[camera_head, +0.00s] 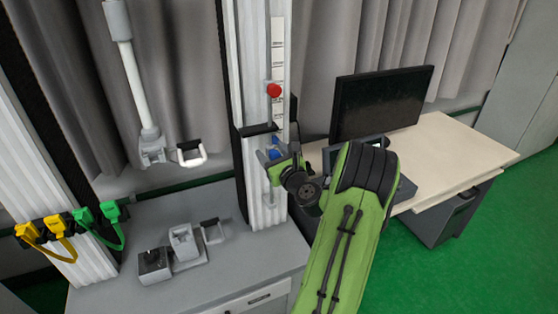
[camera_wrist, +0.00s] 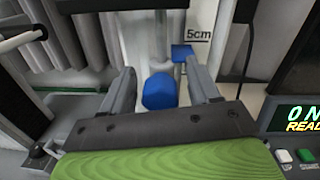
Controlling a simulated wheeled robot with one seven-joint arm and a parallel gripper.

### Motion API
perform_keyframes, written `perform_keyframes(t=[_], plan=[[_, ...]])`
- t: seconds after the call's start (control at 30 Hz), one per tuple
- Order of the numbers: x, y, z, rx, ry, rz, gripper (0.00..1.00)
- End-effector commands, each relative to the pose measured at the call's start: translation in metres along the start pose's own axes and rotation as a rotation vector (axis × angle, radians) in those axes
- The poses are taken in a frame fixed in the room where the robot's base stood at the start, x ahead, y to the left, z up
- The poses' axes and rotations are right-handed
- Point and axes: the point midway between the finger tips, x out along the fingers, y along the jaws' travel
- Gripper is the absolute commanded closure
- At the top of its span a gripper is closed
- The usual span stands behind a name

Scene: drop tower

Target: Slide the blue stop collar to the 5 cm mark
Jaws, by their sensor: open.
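The blue stop collar (camera_head: 274,154) is on the thin vertical rod of the tower, low on the white column. In the wrist view, its round blue knob (camera_wrist: 160,92) lies between my fingers, and its flat blue tab (camera_wrist: 182,52) is just below and left of the 5cm label (camera_wrist: 198,36). My gripper (camera_head: 271,160) is at the collar's height. In the wrist view, my gripper (camera_wrist: 160,76) is open, with one finger on each side of the knob and gaps showing. The exact contact of tab and mark line cannot be told.
A red knob (camera_head: 274,90) sits higher on the rod beside the white scale strip (camera_head: 278,52). A dark bracket (camera_head: 258,129) juts out above the collar. A monitor (camera_head: 382,102) stands on the desk at right. A readout (camera_wrist: 300,118) is at the wrist view's right edge.

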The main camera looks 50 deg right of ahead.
Motion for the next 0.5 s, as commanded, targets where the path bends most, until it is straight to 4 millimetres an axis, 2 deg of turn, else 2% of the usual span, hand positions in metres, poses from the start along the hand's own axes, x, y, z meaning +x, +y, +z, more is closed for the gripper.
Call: perform_keyframes(t=[0.17,0.4,0.5], plan=[[-0.042,-0.002,-0.004,0.003,0.004,-0.008,0.39],[-0.112,-0.002,-0.003,0.003,0.001,-0.011,0.39],[-0.133,-0.001,-0.004,-0.006,-0.004,-0.008,0.39]])
